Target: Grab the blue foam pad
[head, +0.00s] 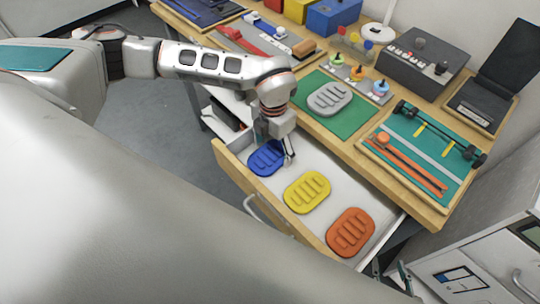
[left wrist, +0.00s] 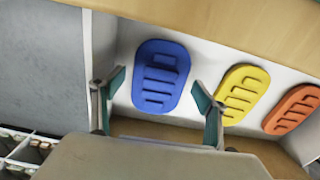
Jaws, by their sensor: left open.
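The blue foam pad (head: 264,160) lies flat in the left end of the open drawer (head: 291,160). It is an oval with raised ridges. My left gripper (head: 279,150) points down over the pad's far right part and partly hides it in the head view. In the left wrist view the blue pad (left wrist: 160,76) shows whole, ahead of and between the spread fingers of the left gripper (left wrist: 160,92), with nothing held. My right gripper (head: 392,271) shows only as small teal-lined finger parts at the bottom of the head view, beside the drawer's right end.
A yellow pad (head: 307,192) and an orange pad (head: 350,232) lie in the same drawer, right of the blue one. The wooden tabletop (head: 340,147) overhangs the drawer's back. A grey pad (head: 329,98) lies on a green mat above. The drawer's wooden front (head: 238,177) rises along the near side.

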